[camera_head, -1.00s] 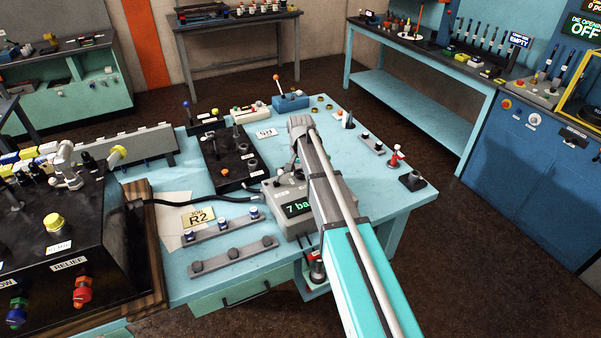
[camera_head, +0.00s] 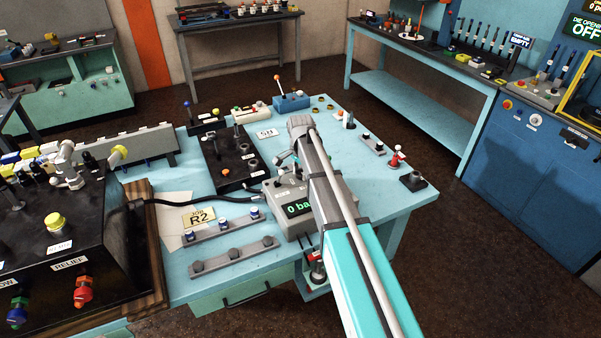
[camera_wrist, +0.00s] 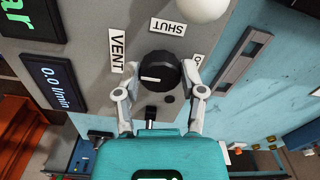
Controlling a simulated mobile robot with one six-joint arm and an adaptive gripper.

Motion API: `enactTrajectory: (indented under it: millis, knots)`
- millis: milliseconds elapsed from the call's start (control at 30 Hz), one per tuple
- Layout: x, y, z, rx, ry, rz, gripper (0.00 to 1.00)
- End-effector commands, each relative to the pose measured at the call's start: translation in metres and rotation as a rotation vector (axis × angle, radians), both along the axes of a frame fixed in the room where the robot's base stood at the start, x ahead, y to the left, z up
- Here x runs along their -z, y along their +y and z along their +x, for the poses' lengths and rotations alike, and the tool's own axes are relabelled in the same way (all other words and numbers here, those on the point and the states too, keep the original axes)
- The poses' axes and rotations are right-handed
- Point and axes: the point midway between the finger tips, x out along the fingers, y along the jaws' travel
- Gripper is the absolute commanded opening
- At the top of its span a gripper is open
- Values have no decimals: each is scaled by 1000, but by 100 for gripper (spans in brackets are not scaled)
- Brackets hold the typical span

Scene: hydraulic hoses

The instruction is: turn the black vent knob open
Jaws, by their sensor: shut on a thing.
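The black vent knob (camera_wrist: 158,74) sits on the grey panel of the tester box in the wrist view, with a white pointer line on its face. A "VENT" label (camera_wrist: 117,52) is beside it and a "SHUT" label (camera_wrist: 168,27) is above it. My gripper (camera_wrist: 158,84) has a finger on each side of the knob and is shut on it. The pointer line points left, toward the side of the "VENT" label. In the head view the grey box (camera_head: 290,225) has a green display (camera_head: 299,208) reading "0 ba", partly cut off by my arm, which also hides the knob.
A second display (camera_wrist: 54,84) reads "0.0 l/min". A black hose (camera_head: 225,199) runs to the grey box from the left.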

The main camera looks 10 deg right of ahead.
Motion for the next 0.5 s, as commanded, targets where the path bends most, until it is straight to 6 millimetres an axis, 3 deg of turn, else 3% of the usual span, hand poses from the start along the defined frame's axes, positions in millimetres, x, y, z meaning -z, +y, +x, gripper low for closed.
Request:
enactTrajectory:
  millis: [233, 267, 433, 500]
  knots:
    - [0, 0, 0, 2, 1, 1, 5]
    - [0, 0, 0, 2, 1, 1, 54]
    - [0, 0, 0, 1, 1, 1, 86]
    - [0, 0, 0, 1, 1, 1, 87]
